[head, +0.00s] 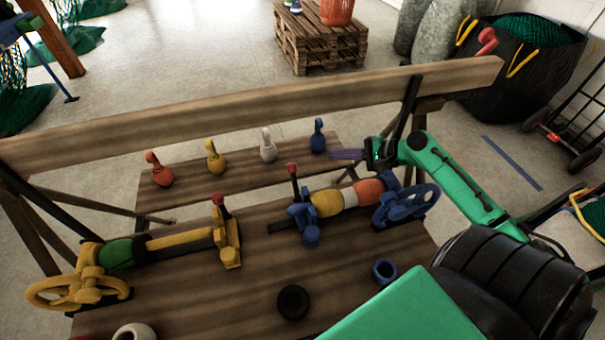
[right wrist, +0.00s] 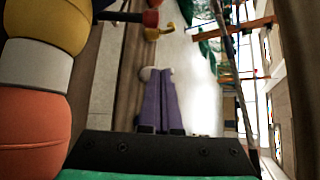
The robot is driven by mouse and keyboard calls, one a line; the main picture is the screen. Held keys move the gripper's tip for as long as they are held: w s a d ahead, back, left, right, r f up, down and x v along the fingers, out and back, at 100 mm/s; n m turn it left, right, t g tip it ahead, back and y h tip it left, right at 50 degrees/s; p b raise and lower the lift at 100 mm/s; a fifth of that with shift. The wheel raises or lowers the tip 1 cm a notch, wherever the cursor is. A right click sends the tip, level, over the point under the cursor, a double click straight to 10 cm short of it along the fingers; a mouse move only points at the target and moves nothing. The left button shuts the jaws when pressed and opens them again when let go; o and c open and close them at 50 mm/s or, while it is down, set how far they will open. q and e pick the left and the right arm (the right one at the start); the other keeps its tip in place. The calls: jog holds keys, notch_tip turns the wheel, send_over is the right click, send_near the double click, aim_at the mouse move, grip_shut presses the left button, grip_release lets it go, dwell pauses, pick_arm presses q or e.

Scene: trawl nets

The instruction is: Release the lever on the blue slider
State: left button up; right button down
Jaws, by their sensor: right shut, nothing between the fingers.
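The blue slider (head: 305,225) sits on the rail of the right-hand mechanism on the wooden bench. Its lever (head: 293,180) stands up with a red knob on top, leaning slightly left. Yellow, white and orange floats (head: 369,191) fill the rail between the slider and a blue handwheel (head: 404,206). My right gripper (head: 334,154) has purple fingers, shut and empty, pointing left. It is to the right of the lever and apart from it. Its closed fingers also show in the right wrist view (right wrist: 158,74), with the floats at the left. My left gripper is not in view.
A second mechanism with a yellow slider (head: 228,243) and yellow handwheel (head: 75,289) is on the left. Several coloured pear-shaped weights, including a blue one (head: 318,138), stand on the rear shelf. A wooden beam (head: 250,112) runs behind. Rings (head: 292,303) lie at the front.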

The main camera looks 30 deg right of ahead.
aim_at(295, 183)
jog(key=s+d+f+x, duration=0.1)
jog(key=f+x, duration=0.1)
jog(key=x, duration=0.9)
pick_arm(q)
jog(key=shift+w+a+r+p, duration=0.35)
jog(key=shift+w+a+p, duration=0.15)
jog(key=shift+p, duration=0.6)
pick_arm(e)
jog(key=a, duration=0.1)
jog(key=s+a+r, duration=0.1)
jog(key=a+r, duration=0.1)
jog(key=shift+s+a, duration=0.15)
jog(key=shift+s, duration=0.2)
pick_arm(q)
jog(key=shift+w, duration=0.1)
pick_arm(e)
jog(key=shift+f, duration=0.15)
